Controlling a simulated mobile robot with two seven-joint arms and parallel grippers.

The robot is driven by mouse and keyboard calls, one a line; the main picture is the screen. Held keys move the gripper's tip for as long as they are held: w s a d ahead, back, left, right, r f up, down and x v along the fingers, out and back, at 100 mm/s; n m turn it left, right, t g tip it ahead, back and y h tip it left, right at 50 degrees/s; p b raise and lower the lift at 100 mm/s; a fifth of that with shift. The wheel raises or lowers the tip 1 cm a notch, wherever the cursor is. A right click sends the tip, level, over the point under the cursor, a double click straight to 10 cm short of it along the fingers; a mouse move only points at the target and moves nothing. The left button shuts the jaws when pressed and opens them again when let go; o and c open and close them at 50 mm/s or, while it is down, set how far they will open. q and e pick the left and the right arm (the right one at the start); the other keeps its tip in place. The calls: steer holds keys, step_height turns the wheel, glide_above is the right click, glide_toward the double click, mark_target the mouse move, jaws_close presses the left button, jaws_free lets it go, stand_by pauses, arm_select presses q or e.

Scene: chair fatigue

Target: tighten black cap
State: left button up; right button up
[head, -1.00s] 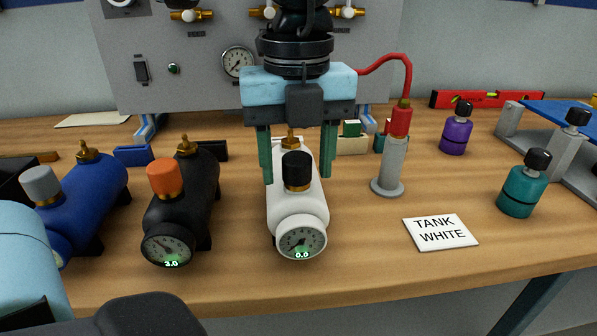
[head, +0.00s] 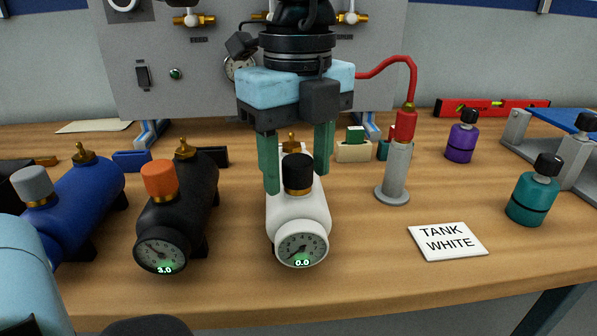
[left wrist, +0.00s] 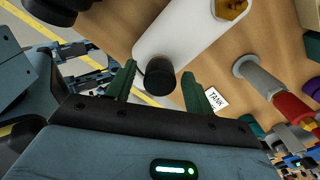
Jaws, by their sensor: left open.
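The black cap (head: 298,174) sits upright on a gold collar on top of the white tank (head: 297,212). The tank's front gauge (head: 302,249) reads 0.0. My left gripper (head: 296,181) points down over the tank with its green fingers on either side of the cap. It is open, with gaps beside the cap. In the left wrist view the cap (left wrist: 160,76) shows between the spread fingers (left wrist: 160,88), against the white tank (left wrist: 178,32). My right gripper is not in view.
A black tank with an orange cap (head: 160,181) and a blue tank with a grey cap (head: 33,185) stand at left.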

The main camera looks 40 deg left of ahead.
arm_select(q)
steer(key=n+b, duration=0.1)
steer(key=n, duration=0.1)
steer(key=shift+f+n, duration=0.1)
steer(key=shift+n, duration=0.9)
steer(key=n+b, duration=0.1)
steer(key=n, duration=0.3)
steer(key=c, duration=0.9)
steer(key=shift+m, duration=2.1)
